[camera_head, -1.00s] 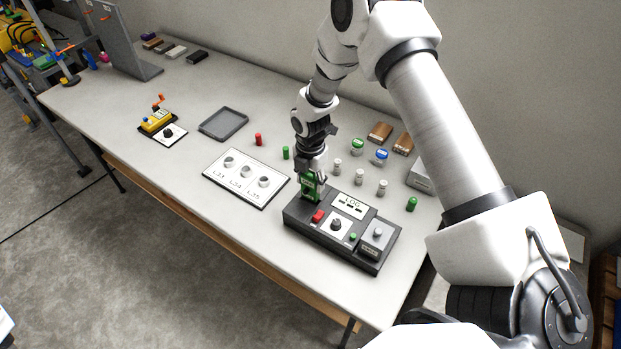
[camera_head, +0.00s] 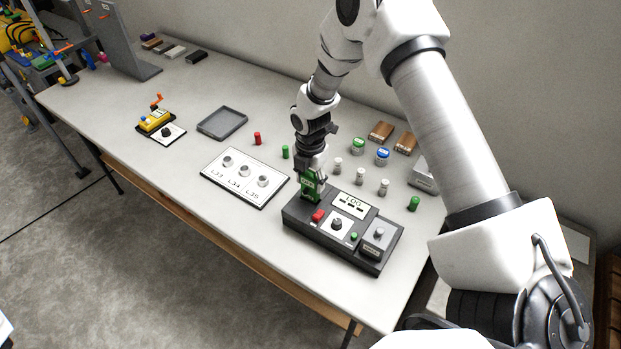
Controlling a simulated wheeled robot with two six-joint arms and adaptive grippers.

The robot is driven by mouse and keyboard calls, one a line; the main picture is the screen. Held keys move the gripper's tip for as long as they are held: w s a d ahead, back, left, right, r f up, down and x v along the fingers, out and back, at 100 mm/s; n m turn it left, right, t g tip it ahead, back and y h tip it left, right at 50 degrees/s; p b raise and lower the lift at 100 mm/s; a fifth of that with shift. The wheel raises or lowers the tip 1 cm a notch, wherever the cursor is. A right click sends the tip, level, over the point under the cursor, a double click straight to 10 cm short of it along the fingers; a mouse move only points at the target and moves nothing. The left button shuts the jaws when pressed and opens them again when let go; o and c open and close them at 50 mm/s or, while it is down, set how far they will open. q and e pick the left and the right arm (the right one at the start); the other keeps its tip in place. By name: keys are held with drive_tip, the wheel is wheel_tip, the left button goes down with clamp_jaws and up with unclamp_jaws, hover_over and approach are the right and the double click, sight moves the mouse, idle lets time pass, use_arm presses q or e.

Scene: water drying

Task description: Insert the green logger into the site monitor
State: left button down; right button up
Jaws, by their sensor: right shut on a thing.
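The site monitor (camera_head: 324,240) is a dark grey box near the table's right front, with a white LOG label, a red button, a white dial plate and a grey block on its top. The green logger (camera_head: 309,189) is upright at the monitor's back left corner. My right gripper (camera_head: 312,174) is shut on the logger's upper part from above. The logger's lower end meets the monitor's top in the picture; I cannot tell how deep it sits. My left gripper is not in view.
A white board (camera_head: 245,178) with three round knobs lies left of the monitor. Several small cylinders and jars, such as a green-lidded jar (camera_head: 357,146), stand behind it. A grey tray (camera_head: 222,122) and a yellow device (camera_head: 156,120) are further left. The table's front left is clear.

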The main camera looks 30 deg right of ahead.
drive_tip(key=shift+f+b, duration=1.05)
drive_tip(key=shift+f, duration=0.75)
drive_tip(key=o, duration=1.3)
drive_tip(key=shift+c, duration=0.2)
wheel_tip(320, 180, up, 12)
